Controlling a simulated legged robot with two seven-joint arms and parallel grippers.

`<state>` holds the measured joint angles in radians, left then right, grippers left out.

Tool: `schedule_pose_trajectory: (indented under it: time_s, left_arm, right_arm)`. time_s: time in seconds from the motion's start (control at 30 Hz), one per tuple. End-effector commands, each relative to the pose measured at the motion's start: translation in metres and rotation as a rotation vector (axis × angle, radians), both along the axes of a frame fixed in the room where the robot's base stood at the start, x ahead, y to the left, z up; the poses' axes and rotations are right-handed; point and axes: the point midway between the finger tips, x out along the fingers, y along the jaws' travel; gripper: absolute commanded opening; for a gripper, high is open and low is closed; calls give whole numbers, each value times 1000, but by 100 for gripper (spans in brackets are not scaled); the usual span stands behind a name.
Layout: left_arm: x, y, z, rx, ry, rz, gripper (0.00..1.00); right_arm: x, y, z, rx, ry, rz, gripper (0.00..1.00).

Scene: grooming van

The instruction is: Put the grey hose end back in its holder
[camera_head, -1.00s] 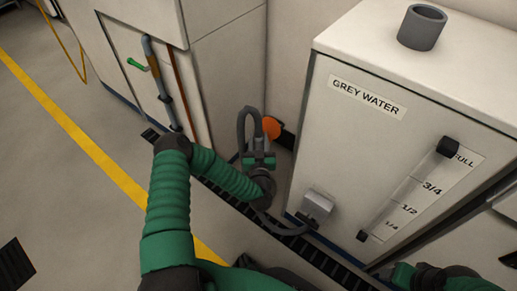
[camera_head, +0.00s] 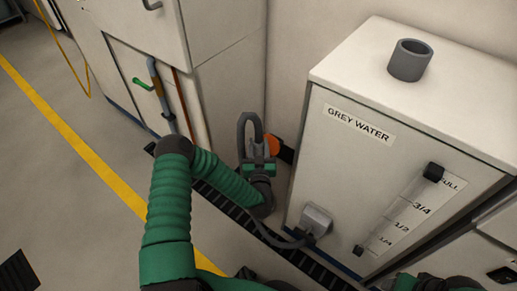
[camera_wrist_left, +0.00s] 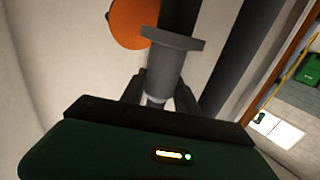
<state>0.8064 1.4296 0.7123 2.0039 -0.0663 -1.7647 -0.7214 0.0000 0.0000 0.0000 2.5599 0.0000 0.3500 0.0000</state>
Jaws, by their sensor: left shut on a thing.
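My left gripper (camera_head: 258,168) is shut on the grey hose end (camera_head: 247,150), low in the corner left of the grey water tank (camera_head: 325,165). The hose arches above the gripper, and its lower run goes to a grey fitting (camera_head: 316,220) at the tank's foot. In the left wrist view, the flanged grey hose end (camera_wrist_left: 175,50) stands between the fingertips (camera_wrist_left: 160,95). A grey open-topped cup (camera_head: 409,62) stands empty on the tank; I cannot tell whether it is the holder. Only part of my right arm shows, at the bottom edge.
An orange disc (camera_head: 274,146) is just behind the hose and gripper; it also shows in the left wrist view (camera_wrist_left: 133,22). A white cabinet (camera_head: 228,85) with pipes stands to the left. A dark slotted floor strip (camera_head: 225,207) runs below.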

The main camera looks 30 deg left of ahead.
Motion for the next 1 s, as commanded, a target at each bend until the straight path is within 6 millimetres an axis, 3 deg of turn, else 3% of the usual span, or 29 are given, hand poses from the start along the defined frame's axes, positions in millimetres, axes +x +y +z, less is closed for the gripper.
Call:
schedule_pose_trajectory:
  time_s: [0.03, 0.1, 0.6, 1.0]
  left_arm:
    - [1, 0, 22, 2, -3, -2, 0]
    - [1, 0, 32, 3, -2, 0, 0]
    - [1, 0, 78, 0, -2, 0, 0]
    - [0, 0, 78, 0, -1, 1, 0]
  right_arm:
    - [0, 0, 17, 0, 0, 0, 62]
    - [0, 0, 23, 0, 0, 0, 62]
    - [0, 0, 69, 0, 0, 0, 62]
    - [0, 0, 70, 0, 0, 0, 62]
